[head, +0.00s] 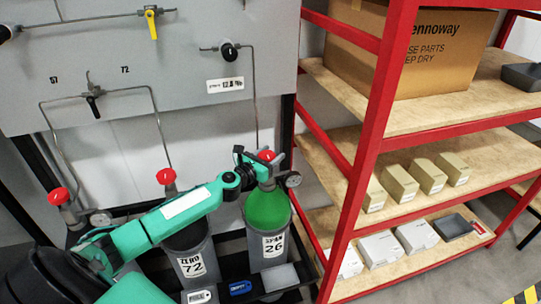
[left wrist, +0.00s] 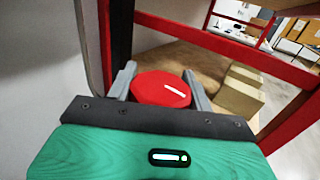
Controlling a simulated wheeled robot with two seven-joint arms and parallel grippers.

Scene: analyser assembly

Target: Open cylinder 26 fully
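Cylinder 26 (head: 265,211), green-shouldered with a grey body and a label reading 26, stands upright in the rack in the head view. Its red valve handwheel (head: 266,155) is on top and also shows in the left wrist view (left wrist: 161,88), with a white mark towards its right side. My left gripper (head: 263,161) is at the handwheel, and in the left wrist view its two grey fingers (left wrist: 158,84) lie on either side of it. Whether both fingers press on it is hard to tell. My right gripper is not in view.
Cylinder 72 (head: 190,250) stands to the left under my arm, with its own red handwheel (head: 166,176). A grey panel (head: 150,60) with pipes and valves rises behind. A red-framed shelf (head: 365,150) with boxes stands close on the right.

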